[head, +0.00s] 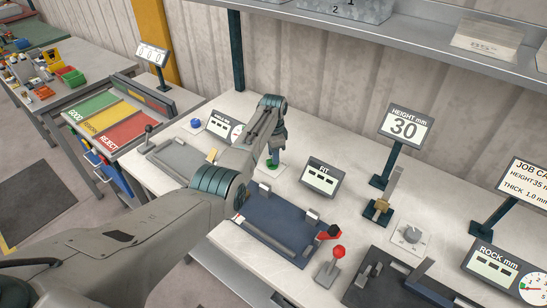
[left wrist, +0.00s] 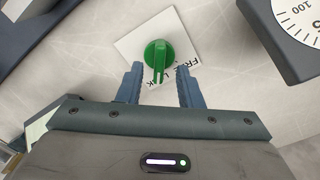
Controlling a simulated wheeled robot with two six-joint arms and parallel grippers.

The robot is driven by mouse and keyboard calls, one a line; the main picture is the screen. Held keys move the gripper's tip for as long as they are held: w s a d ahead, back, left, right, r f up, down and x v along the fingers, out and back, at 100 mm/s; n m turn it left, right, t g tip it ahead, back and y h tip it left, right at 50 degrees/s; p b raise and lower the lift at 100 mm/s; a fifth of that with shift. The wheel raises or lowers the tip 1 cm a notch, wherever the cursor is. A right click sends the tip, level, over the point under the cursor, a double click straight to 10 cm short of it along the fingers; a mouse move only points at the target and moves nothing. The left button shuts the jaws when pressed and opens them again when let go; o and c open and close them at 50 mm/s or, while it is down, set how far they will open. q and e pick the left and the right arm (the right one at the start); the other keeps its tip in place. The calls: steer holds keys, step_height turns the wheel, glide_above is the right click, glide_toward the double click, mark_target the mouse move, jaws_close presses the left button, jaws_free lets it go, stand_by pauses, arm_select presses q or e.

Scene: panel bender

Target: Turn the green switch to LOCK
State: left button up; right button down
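The green switch (left wrist: 157,52) is a round knob with a raised grip bar, on a white plate (left wrist: 132,42) in the left wrist view. The bar's near end points towards my gripper. Lettering on the plate is partly hidden; "FR" and a "K" can be read. My left gripper (left wrist: 160,72) is open, with one blue finger on each side of the bar's near end and a visible gap to both. In the head view the green switch (head: 273,163) shows just below my left gripper (head: 275,150), which points down. My right gripper is not in view.
A dial gauge (left wrist: 300,22) stands close to the right of the switch in the left wrist view. In the head view a FIT display (head: 321,177) and a dark blue fixture (head: 270,222) lie nearby. A red-knobbed lever (head: 332,263) stands at the front.

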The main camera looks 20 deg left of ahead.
arm_select(q)
step_height(320, 180, up, 9)
steer(key=b, duration=0.2)
steer(key=shift+s+f, duration=0.1)
steer(key=shift+f, duration=0.05)
stand_by(0.3)
